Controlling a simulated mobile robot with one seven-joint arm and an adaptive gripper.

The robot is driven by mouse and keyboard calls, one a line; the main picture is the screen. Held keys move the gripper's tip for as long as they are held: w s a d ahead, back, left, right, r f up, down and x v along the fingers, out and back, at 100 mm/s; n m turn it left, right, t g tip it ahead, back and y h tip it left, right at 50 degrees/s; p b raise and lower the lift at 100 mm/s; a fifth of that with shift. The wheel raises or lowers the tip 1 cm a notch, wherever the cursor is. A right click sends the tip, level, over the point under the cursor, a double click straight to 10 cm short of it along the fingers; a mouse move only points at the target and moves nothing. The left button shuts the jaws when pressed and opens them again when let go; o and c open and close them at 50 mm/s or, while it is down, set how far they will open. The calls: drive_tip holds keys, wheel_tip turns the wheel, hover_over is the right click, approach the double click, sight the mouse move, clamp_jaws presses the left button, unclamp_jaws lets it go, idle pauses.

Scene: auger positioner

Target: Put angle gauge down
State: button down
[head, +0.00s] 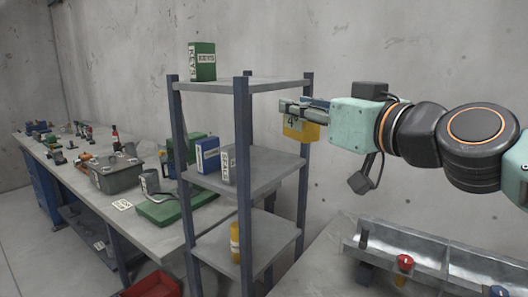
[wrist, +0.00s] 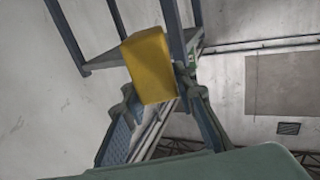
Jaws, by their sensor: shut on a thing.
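The angle gauge (head: 310,132) is a yellow block with a dark "4" marking on its face. My gripper (head: 292,107) is shut on it and holds it in the air, beside the right post of the shelf rack. In the wrist view the gauge (wrist: 148,65) shows as a plain yellow block between the fingers. The gripper's fingers (wrist: 155,92) are on either side of it. Its contact with the rack cannot be told.
A rack with blue posts has a top shelf (head: 255,84) bearing a green box (head: 202,61). Its middle shelf (head: 262,165) bears a pale box (head: 228,164); its lower shelf (head: 270,235) a yellow bottle (head: 235,242). A cluttered workbench (head: 72,180) stands left, a metal trough (head: 425,250) right.

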drive_tip(key=w+d+f+m+t+h, duration=0.1)
drive_tip(key=w+d+f+m+h, duration=0.3)
drive_tip(key=f, duration=0.8)
drive_tip(key=w+d+f+t+h, duration=0.15)
drive_tip(key=w+f, duration=0.35)
drive_tip(key=f, duration=0.6)
drive_tip(key=w+d+f+m+h, duration=0.15)
drive_tip(key=w+f+h, duration=0.3)
drive_tip(key=f, duration=0.75)
drive_tip(key=s+d+r+m, duration=0.1)
drive_tip(key=s+d+r, duration=0.15)
drive_tip(key=r, duration=0.85)
drive_tip(key=s+d+r+m, duration=0.1)
drive_tip(key=d+r, duration=0.2)
drive_tip(key=r, duration=0.8)
drive_tip(key=s+a+r+n, duration=0.1)
drive_tip(key=a+r, duration=0.3)
drive_tip(key=shift+s+a+r, duration=0.2)
drive_tip(key=shift+a+r, duration=0.05)
drive_tip(key=shift+r, duration=0.15)
drive_tip(key=shift+w+a+f+y, duration=0.1)
drive_tip(key=shift+a+f+y, duration=0.05)
drive_tip(key=shift+a+y, duration=0.15)
